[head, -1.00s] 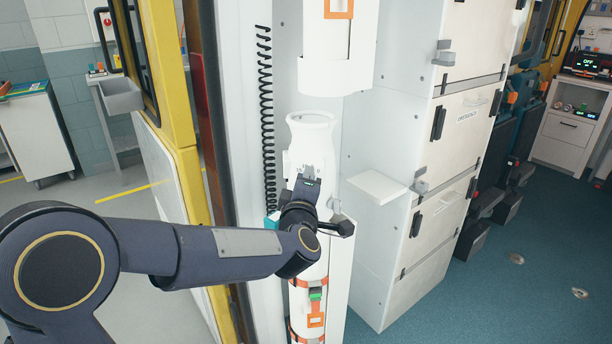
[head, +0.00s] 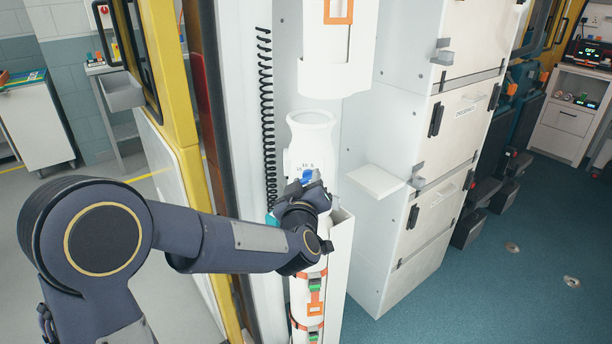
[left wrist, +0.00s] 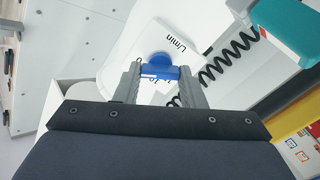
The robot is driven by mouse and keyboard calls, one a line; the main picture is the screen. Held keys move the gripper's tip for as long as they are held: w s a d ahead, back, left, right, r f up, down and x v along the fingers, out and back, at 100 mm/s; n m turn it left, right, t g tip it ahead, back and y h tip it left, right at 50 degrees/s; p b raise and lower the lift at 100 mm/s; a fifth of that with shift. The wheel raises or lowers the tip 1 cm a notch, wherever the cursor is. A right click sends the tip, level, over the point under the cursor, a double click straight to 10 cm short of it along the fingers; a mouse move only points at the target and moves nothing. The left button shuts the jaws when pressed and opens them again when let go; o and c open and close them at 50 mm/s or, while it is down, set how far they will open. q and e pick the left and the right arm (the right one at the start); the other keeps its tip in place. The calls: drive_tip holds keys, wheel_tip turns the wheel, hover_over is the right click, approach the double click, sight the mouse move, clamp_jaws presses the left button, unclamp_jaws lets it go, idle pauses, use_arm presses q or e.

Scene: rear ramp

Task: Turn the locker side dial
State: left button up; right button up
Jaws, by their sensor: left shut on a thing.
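The blue dial (head: 307,176) sits on the front of a white cylinder-shaped unit (head: 312,135) in the narrow locker bay. In the left wrist view the dial (left wrist: 158,68) is between the two grey fingers, with "L/min" printed on the white surface beside it. My left gripper (left wrist: 161,74) is shut on the dial, a finger on each side. In the head view the left gripper (head: 308,185) and wrist hide part of the dial and the unit's lower body. My right gripper is not in view.
A black coiled cord (head: 267,115) hangs left of the unit. A white ledge (head: 375,181) and a locker stack (head: 440,160) stand to the right. A white housing (head: 335,75) hangs above. Orange straps (head: 316,297) lie below my wrist. Open floor (head: 480,290) is at lower right.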

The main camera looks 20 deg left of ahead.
use_arm(q)
drive_tip(key=shift+a+r, duration=0.15)
drive_tip(key=shift+r, duration=0.25)
drive_tip(key=o, duration=0.8)
drive_tip(key=shift+o, duration=0.9)
drive_tip(key=shift+f, duration=0.1)
drive_tip(key=shift+f+m, duration=0.1)
drive_tip(key=shift+m, duration=0.2)
drive_tip(key=s+d, duration=0.1)
drive_tip(key=s, duration=0.6)
drive_tip(key=shift+s+d, duration=0.2)
drive_tip(key=shift+s, duration=0.2)
